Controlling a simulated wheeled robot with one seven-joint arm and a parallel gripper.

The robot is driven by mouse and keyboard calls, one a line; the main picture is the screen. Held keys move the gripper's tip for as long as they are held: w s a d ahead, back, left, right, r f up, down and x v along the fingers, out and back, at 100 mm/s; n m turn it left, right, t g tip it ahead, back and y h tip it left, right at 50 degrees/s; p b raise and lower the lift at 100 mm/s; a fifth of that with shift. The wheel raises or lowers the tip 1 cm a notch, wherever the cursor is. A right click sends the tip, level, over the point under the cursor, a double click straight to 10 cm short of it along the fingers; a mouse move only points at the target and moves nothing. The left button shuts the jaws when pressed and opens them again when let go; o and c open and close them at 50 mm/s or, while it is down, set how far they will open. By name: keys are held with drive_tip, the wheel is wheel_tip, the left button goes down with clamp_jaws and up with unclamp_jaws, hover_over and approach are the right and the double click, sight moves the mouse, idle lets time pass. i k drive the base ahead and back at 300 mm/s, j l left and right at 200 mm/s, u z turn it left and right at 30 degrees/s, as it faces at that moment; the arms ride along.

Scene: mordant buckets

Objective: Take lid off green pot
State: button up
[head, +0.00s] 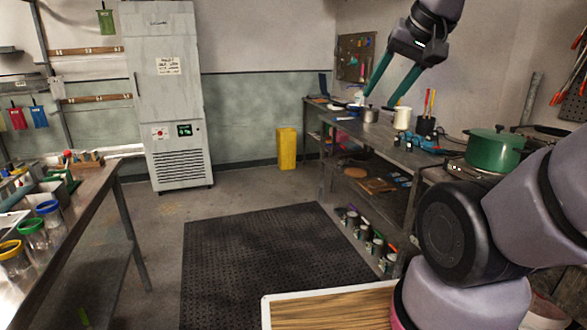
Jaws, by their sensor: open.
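A green pot (493,156) stands on a burner at the right end of the bench along the right wall. Its green lid (494,134), with a dark knob on top, sits on the pot. My gripper (384,92) hangs in the upper middle right, its two green fingers spread wide apart and pointing down. It is empty and, in the picture, lies up and left of the pot, clearly apart from it. My arm partly covers the area just below and right of the pot.
The workbench (398,150) carries a small metal pot (370,115), a white mug (402,118) and a dark cup of tools (426,126). Lidded canisters (366,242) stand on the floor under it. A yellow bin (287,149) and a grey cabinet (170,95) stand at the back. The dark floor mat (270,260) is clear.

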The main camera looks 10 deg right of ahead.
sight(497, 135)
drive_tip(key=i+u, duration=0.25)
drive_tip(key=i, duration=1.2)
drive_tip(key=i+z, duration=0.4)
drive_tip(key=i+j+z, duration=0.2)
drive_tip(key=i+z, duration=0.4)
drive_tip(key=z, duration=0.25)
drive_tip(key=i+z, duration=0.2)
drive_tip(key=z, duration=0.2)
drive_tip(key=i+z, duration=0.15)
drive_tip(key=z, duration=0.25)
drive_tip(key=i+j+z, duration=0.15)
drive_tip(key=z, duration=0.3)
drive_tip(key=i+j+z, duration=0.1)
drive_tip(key=z, duration=0.3)
